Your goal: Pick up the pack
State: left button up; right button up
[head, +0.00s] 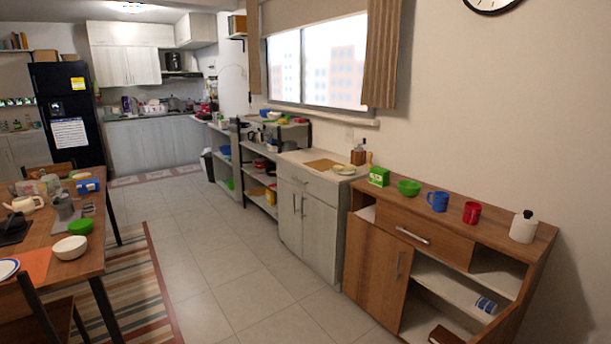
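A small green box-shaped pack (379,176) stands upright on the left end of the wooden sideboard's top (455,205), in the right half of the head view. A green bowl (408,187) sits just to its right. A blue box-like item (88,186) lies among things on the dining table at the left; I cannot tell whether it is a pack too. Neither of my grippers shows in the head view.
A blue mug (437,201), a red mug (472,212) and a white canister (523,227) stand along the sideboard. A pale cabinet (308,220) adjoins it. The cluttered dining table (88,263) is at left. Tiled floor (225,270) lies clear between.

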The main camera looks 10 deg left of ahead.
aim_at(380, 177)
jog(key=u, duration=0.3)
jog(key=i, duration=3.1)
jog(key=z, duration=2.5)
